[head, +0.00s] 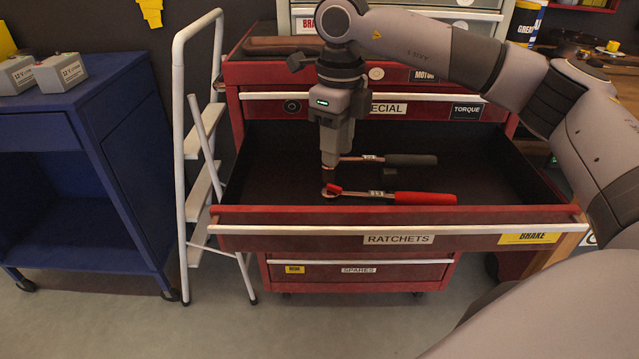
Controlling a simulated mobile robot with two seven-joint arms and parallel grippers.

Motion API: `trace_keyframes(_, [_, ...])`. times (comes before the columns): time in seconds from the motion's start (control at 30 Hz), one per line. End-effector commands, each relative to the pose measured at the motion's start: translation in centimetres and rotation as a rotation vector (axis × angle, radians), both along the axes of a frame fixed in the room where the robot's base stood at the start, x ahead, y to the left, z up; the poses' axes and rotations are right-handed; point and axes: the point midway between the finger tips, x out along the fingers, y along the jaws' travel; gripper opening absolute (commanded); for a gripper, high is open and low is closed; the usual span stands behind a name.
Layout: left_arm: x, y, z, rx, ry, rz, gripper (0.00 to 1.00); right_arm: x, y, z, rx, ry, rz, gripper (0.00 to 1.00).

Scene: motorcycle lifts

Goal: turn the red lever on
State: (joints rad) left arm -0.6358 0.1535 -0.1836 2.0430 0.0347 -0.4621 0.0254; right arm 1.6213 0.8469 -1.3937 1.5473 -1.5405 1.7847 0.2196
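A ratchet with a red handle (425,198) lies in the open drawer labelled RATCHETS, near the drawer's front. Its metal shaft runs left to a head with a small red part (334,188), which may be the red lever; its position is too small to read. A second ratchet with a black handle (410,160) lies behind it. My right gripper (328,180) points down into the drawer, just above the left ends of the ratchets. Its fingers show as one narrow column, so the gap between them is hidden. Whether it touches the red-handled ratchet is unclear. My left gripper is out of view.
The open drawer's front (300,238) stands out toward me. A white stepladder (190,130) is close to the chest's left side. A blue cart (110,130) with grey batteries (60,72) is farther left. The drawer floor right of the ratchets is clear.

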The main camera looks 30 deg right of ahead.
Motion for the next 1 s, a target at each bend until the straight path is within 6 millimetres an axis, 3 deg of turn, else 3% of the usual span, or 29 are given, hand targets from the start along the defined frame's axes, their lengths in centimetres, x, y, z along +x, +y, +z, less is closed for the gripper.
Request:
trace_keyframes(0.17, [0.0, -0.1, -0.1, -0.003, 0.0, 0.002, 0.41, 0.0, -0.4, -1.0, 0.0, 0.006, -0.003, 0.35])
trace_keyframes(0.6, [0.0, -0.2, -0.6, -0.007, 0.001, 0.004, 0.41, 0.0, -0.3, -6.8, 0.001, 0.004, -0.003, 0.35])
trace_keyframes(0.93, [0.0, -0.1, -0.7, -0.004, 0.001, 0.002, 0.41, 0.0, -0.3, -7.1, 0.002, 0.003, -0.003, 0.35])
trace_keyframes(1.0, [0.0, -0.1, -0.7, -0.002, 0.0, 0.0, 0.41, 0.0, -0.3, -7.1, 0.002, 0.003, -0.003, 0.12])
